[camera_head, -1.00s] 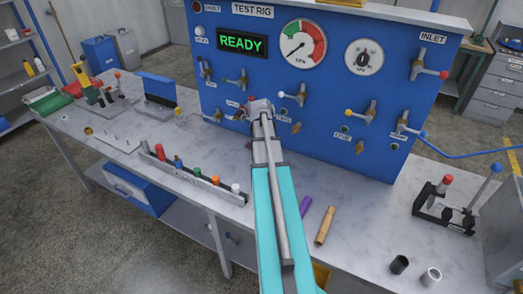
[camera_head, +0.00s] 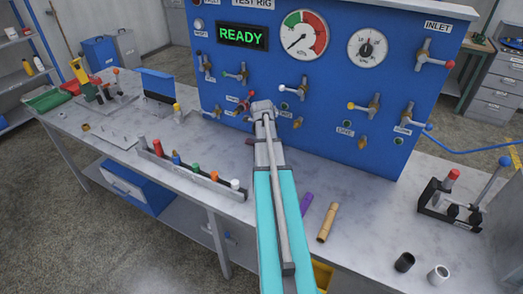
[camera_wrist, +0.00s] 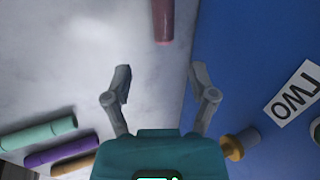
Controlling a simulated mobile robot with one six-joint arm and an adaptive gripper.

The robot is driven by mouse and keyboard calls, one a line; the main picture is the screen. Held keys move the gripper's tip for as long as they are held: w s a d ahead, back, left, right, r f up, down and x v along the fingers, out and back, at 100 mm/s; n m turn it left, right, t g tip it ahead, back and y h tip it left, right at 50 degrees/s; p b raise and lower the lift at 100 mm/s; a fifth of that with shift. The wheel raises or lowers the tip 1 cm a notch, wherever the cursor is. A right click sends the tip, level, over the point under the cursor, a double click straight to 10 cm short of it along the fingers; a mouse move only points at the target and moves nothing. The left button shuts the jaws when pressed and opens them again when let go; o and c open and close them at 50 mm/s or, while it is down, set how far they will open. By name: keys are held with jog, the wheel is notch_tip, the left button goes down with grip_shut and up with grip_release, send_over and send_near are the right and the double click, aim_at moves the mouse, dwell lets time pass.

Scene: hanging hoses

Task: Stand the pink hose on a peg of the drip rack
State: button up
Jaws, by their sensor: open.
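The pink hose (camera_wrist: 162,18) shows at the top of the wrist view, over the pale bench, with its far end cut off by the frame. My gripper (camera_wrist: 160,76) is open and empty, and the hose's near end lies ahead of the gap between its fingers, apart from them.
The blue test panel (camera_head: 330,100) with valves rises close to my arm. A long holder with coloured-topped pieces (camera_head: 192,176) stands left of it. Purple (camera_head: 306,203) and tan (camera_head: 327,222) tubes lie to the right. A black stand (camera_head: 450,208) is at far right.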

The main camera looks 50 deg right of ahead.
jog(key=shift+b+x, duration=1.6)
jog(key=shift+x, duration=0.45)
jog(key=shift+f, duration=0.1)
jog(key=shift+d+b+x, duration=0.2)
jog(key=shift+b+x, duration=2.15)
jog(key=shift+x, duration=0.15)
jog(key=shift+s, duration=0.1)
jog(key=shift+c, duration=0.2)
jog(key=shift+a, duration=0.15)
grip_shut()
